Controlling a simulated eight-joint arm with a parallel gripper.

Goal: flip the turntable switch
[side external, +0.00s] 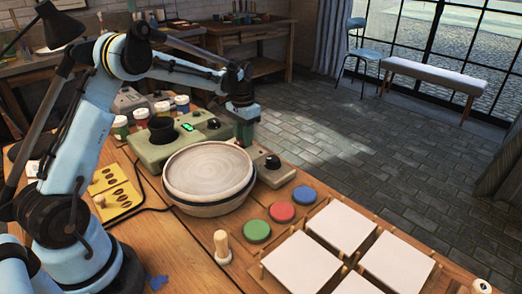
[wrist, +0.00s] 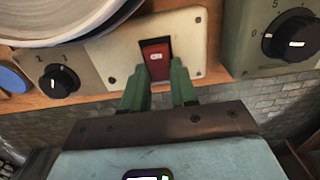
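The turntable switch (wrist: 155,58) is a red rocker in a dark frame on the turntable's beige base (wrist: 112,52). The round turntable (side external: 210,204), with a pale grey plate (side external: 208,170) on it, stands on the wooden table; their edge shows in the wrist view's upper left. My gripper (side external: 246,142) is at the base behind the turntable, hiding the switch in the side view. In the wrist view, the green fingers of my gripper (wrist: 158,76) are apart and empty, with the switch between and just beyond their tips. I cannot tell whether they touch the panel.
A base knob (wrist: 58,80) is left of the switch. A green-grey box with another knob (wrist: 292,36) is close on the right. Paint jars (side external: 182,104), coloured discs (side external: 256,231), a wooden peg (side external: 222,247) and white tiles (side external: 338,226) surround the turntable.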

